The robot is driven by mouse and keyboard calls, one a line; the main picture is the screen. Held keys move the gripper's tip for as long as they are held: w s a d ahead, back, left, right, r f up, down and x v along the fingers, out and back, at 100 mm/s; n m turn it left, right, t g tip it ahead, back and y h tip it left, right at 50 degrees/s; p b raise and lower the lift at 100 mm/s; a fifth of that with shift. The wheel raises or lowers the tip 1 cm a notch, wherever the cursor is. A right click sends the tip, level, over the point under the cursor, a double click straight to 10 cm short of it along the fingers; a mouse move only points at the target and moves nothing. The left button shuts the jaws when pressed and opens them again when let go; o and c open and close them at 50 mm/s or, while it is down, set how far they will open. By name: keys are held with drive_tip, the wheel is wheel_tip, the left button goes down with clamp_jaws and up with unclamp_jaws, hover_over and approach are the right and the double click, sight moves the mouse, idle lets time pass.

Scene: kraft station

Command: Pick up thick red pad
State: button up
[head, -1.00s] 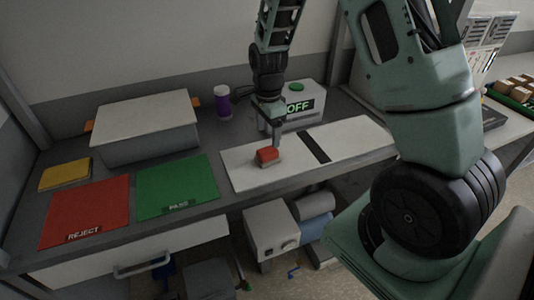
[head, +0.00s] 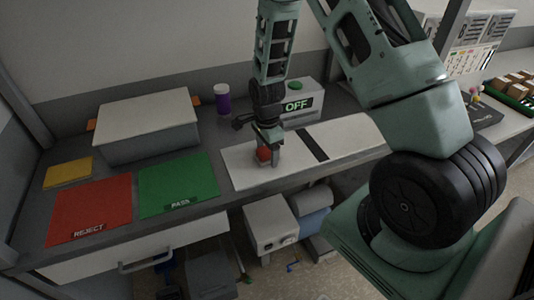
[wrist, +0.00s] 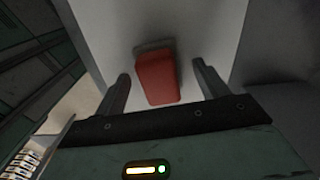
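The thick red pad (head: 263,155) is a small red block on the white board (head: 240,168) on the workbench. In the wrist view the red pad (wrist: 157,79) lies between the two fingers, with a grey edge or shadow at its far end. My gripper (head: 268,160) is low over the board, around the pad. In the wrist view my gripper (wrist: 160,85) is open, with a gap between each finger and the pad. The fingers partly hide the pad in the head view.
A red REJECT mat (head: 90,208) and a green PASS mat (head: 178,185) lie to the left. A grey bin (head: 150,140) with a white lid stands behind them.

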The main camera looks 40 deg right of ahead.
drive_tip(key=c, duration=1)
drive_tip(key=shift+r, duration=0.1)
wheel_tip(320, 180, up, 10)
drive_tip(key=shift+f+b, duration=0.1)
drive_tip(key=shift+b, duration=0.95)
drive_tip(key=shift+o, duration=0.4)
